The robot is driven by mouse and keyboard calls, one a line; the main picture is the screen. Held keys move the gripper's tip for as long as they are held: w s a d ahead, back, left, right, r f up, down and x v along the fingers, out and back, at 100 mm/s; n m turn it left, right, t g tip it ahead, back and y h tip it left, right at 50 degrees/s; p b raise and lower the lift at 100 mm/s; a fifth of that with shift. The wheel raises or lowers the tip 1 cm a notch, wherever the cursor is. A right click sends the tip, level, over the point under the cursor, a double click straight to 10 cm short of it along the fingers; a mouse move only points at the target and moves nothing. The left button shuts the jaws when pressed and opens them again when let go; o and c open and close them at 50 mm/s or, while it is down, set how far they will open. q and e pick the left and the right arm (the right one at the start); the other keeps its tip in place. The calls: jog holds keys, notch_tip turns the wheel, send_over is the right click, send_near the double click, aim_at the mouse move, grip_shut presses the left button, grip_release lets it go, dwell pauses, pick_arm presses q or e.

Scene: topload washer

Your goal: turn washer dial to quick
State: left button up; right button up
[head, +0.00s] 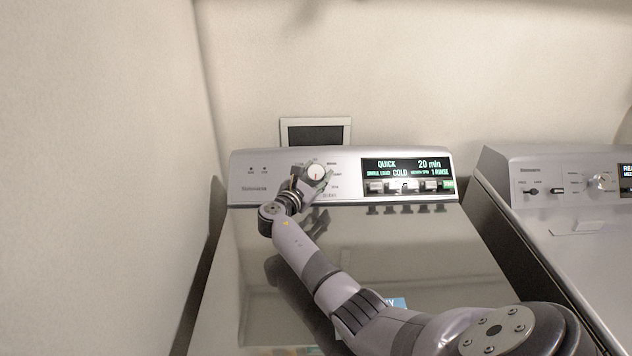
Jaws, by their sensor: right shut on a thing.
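The washer's control panel (262,178) runs along the back of the machine. Its round dial (316,172) has a pale face and sits left of the lit display (407,168). The display reads "QUICK", "20 min", "COLD" and "1 RINSE". My right gripper (310,178) is at the dial, shut on it, with its fingers at the dial's rim. The gripper hides part of the dial and some of the printed labels around it. My left gripper is not in the head view.
A row of small switches (408,187) lies under the display. A second machine (555,200) stands to the right across a narrow gap. A wall (100,150) is close on the left.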

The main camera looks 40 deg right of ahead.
jog(key=shift+f+m+g+b, duration=0.1)
jog(key=shift+m+g+b, duration=0.7)
jog(key=shift+m+g, duration=0.5)
jog(key=o, duration=1.2)
jog(key=v, duration=1.2)
